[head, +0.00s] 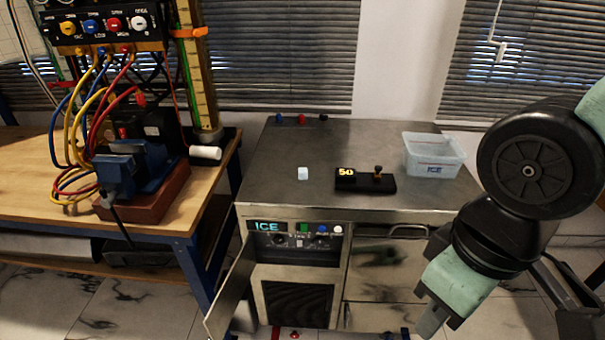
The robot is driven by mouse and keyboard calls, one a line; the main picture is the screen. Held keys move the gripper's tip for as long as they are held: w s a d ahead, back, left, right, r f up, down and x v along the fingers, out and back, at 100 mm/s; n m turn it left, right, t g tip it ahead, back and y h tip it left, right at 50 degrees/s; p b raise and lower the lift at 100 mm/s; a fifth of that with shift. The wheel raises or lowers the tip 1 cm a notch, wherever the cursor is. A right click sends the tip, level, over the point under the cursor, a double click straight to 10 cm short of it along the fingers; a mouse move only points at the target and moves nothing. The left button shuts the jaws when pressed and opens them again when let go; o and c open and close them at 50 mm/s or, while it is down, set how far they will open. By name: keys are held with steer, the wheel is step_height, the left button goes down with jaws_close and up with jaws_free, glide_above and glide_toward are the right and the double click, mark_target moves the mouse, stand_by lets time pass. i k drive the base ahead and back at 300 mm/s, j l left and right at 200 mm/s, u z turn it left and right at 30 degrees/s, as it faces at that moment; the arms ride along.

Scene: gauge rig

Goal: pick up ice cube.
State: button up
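A small whitish ice cube (303,173) sits on the grey top of the metal ice cabinet (275,155), left of a black block marked 50. Nothing touches the cube. My arm, with black joints and pale green links, fills the right side of the head view, in front of the cabinet's right edge. I make out no gripper fingers on it. My arm is well to the right of the cube and apart from it.
The black block (350,185) with a small knob is close right of the cube. A wooden bench (205,195) at the left carries a blue vise (135,170) and a cabled panel. The cabinet's left door (232,290) hangs open.

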mark_target(302, 171)
steer(key=i+j+z, duration=0.15)
steer(key=j+z, duration=0.15)
steer(key=j, duration=0.55)
steer(key=j+z, duration=0.25)
steer(key=j, duration=0.65)
steer(key=j+z, duration=0.3)
steer(key=j, duration=0.55)
steer(key=k+j+z, duration=0.25)
steer(key=j, duration=0.65)
steer(key=i, duration=0.1)
